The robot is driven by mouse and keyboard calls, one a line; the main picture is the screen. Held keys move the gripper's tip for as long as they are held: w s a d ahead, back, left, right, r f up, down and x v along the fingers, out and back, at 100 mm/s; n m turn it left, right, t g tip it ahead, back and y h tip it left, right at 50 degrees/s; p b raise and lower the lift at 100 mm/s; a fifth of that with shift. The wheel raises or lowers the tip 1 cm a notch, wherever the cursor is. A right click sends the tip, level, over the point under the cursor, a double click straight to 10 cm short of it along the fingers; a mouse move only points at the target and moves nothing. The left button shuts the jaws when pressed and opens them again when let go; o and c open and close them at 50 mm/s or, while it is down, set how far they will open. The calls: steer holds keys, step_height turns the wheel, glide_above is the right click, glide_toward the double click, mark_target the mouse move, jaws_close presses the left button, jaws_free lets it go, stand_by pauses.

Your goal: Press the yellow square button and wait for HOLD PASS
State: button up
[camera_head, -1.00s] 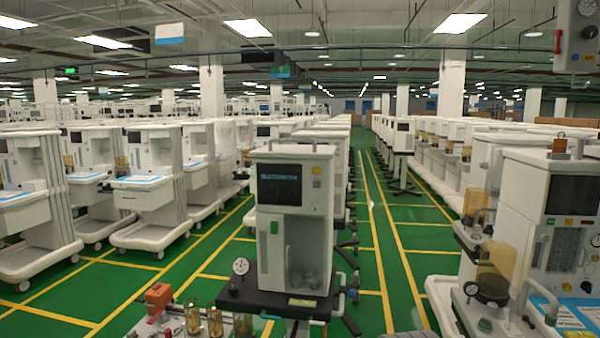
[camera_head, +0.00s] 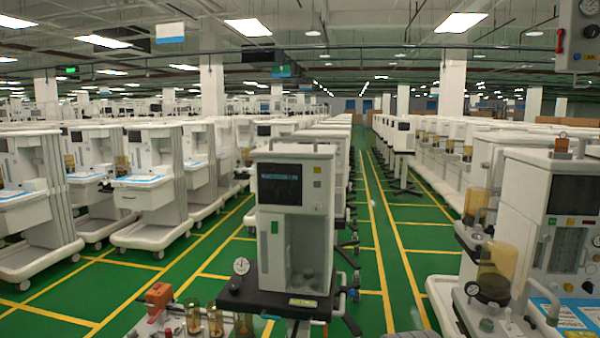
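The nearest white cart (camera_head: 295,225) stands upright in the middle of the view. Its dark screen (camera_head: 280,184) has a short line of pale blue text at the top, too small to read. A small yellowish square (camera_head: 317,170) sits on the front panel to the right of the screen, with a greyish square (camera_head: 317,184) just below it. Nothing is seen touching the yellowish square. My gripper is not in view.
An orange block (camera_head: 158,296) and amber cylinders (camera_head: 215,322) stand at lower left. Another cart (camera_head: 525,205) is close on the right. A green aisle (camera_head: 405,235) lies between.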

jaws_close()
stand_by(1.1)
